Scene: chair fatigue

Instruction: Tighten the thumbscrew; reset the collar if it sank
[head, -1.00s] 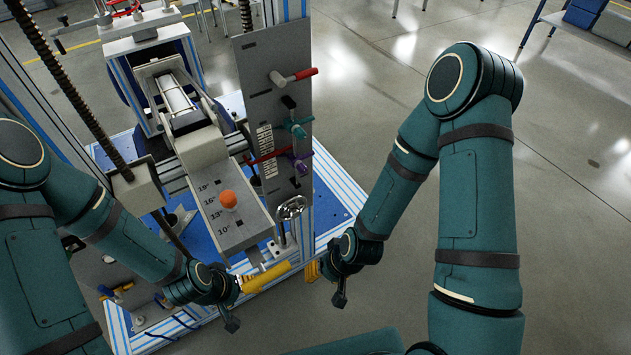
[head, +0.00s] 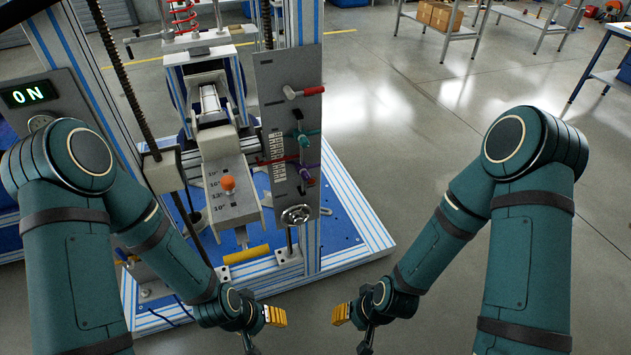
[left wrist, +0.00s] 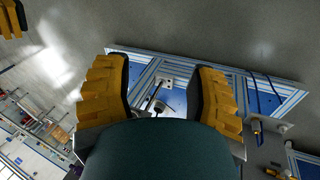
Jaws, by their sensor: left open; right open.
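The test machine carries a grey plate (head: 287,130) with a printed scale, a red-tipped pin (head: 305,92), a teal handle (head: 303,136) and a purple handle (head: 305,173). A silver round knob (head: 297,214) sits at the plate's lower end; I cannot tell for sure which part is the thumbscrew or the collar. My left gripper (head: 276,316) is open and empty, in front of and below the knob. Its yellow fingers (left wrist: 158,95) stand apart in the left wrist view, with the machine's base beyond. My right gripper (head: 341,315) is open and empty, right of the left one.
A tilted angle plate with an orange knob (head: 228,184) stands left of the scale plate, above a yellow bar (head: 246,255). A lit display (head: 28,95) reads "ON" at the left. The blue base (head: 345,232) spreads below.

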